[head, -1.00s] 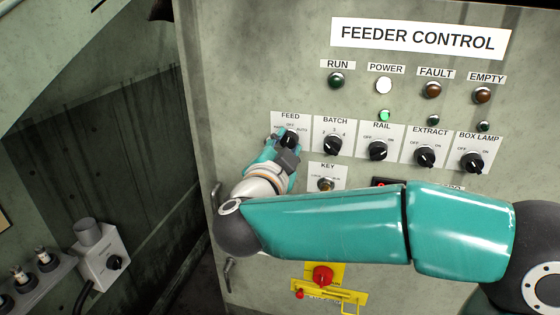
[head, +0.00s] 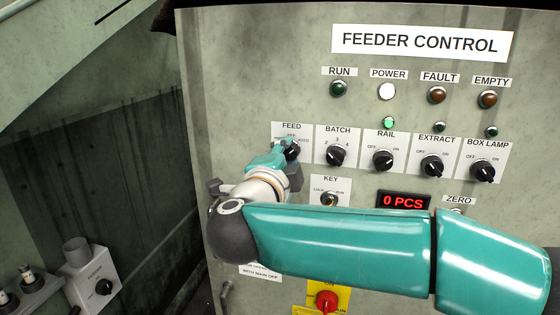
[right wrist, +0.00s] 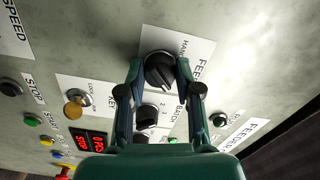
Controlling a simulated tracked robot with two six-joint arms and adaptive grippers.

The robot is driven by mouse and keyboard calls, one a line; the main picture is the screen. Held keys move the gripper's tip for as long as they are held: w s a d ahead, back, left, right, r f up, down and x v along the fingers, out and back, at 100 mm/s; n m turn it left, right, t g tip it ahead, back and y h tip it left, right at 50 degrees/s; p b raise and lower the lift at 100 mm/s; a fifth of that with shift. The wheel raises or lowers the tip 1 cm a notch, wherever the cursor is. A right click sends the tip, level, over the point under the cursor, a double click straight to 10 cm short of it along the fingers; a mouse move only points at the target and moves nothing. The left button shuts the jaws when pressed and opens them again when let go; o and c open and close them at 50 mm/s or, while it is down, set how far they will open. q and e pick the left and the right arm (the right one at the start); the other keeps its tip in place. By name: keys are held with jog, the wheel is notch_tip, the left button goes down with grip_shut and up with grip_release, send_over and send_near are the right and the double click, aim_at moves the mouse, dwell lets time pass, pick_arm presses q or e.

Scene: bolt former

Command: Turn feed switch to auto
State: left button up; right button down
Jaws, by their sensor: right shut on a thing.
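The feed switch (head: 292,151) is a black rotary knob on a white plate under the FEED label, at the left end of the switch row. Its OFF and AUTO marks show above it. My right gripper (head: 284,151) is at this knob, with its fingers around it. In the right wrist view, the knob (right wrist: 160,70) sits between the two fingertips (right wrist: 160,74), which are shut on it. The gripper partly hides the knob in the head view, and I cannot tell its exact setting. My left gripper is not in view.
The batch switch (head: 336,156) is close on the right, followed by the rail switch (head: 383,160). The key switch (head: 328,199) is just below. My right forearm crosses the lower panel, above a red knob on a yellow plate (head: 326,301).

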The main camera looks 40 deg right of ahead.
jog(key=shift+d+r, duration=0.1)
jog(key=shift+d, duration=0.05)
jog(key=c, duration=0.8)
grip_release()
jog(key=shift+d, duration=0.1)
jog(key=v, duration=1.2)
jog(key=shift+w, duration=0.1)
